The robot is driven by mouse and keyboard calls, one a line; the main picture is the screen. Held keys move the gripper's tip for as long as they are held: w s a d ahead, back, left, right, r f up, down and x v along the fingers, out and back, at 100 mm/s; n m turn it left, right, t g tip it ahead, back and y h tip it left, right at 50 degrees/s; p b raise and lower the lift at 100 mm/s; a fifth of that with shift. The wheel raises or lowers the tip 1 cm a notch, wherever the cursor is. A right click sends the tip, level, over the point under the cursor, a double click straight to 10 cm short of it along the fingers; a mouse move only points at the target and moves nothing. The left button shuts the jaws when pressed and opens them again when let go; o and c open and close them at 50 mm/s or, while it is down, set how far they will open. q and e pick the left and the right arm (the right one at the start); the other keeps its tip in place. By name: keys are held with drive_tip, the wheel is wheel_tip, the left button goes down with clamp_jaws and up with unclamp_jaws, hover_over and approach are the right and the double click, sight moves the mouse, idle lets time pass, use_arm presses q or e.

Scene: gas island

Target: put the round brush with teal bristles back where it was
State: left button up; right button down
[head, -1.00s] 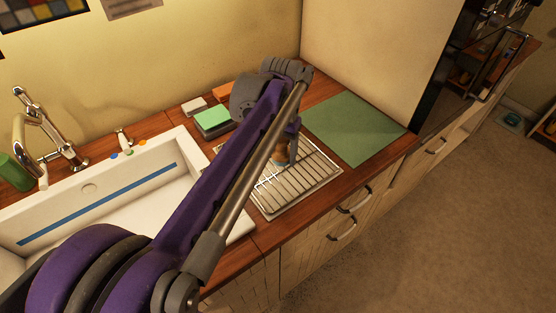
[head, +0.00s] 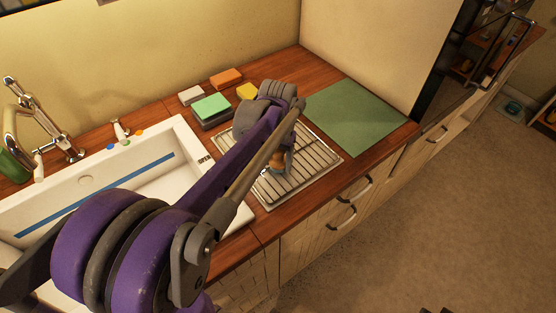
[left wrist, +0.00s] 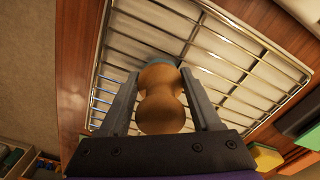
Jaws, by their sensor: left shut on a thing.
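The round brush shows its wooden, two-bulbed handle (left wrist: 160,100) upright between the fingers of my left gripper (left wrist: 160,82) in the left wrist view. A little grey-blue shows past the handle's far end; the teal bristles are mostly hidden. In the head view my left gripper (head: 281,160) is partly behind my own arm, with the brush's wood (head: 276,166) just visible below. The gripper is shut on the brush over the wire drying rack (head: 318,157). I cannot tell whether the brush touches the rack. My right gripper is not in view.
A green mat (head: 355,118) lies right of the rack. A green sponge (head: 211,106), an orange block (head: 226,78), a yellow block (head: 247,91) and a pale block (head: 191,95) stand behind it. The white sink (head: 190,150) is at left.

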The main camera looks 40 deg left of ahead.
use_arm(q)
drive_tip(key=o, duration=0.9)
drive_tip(key=shift+f, duration=0.15)
drive_tip(key=o, duration=0.4)
drive_tip(key=shift+r, duration=0.25)
wheel_tip(320, 180, up, 12)
drive_tip(key=shift+f+p, duration=0.1)
drive_tip(key=shift+p, duration=0.3)
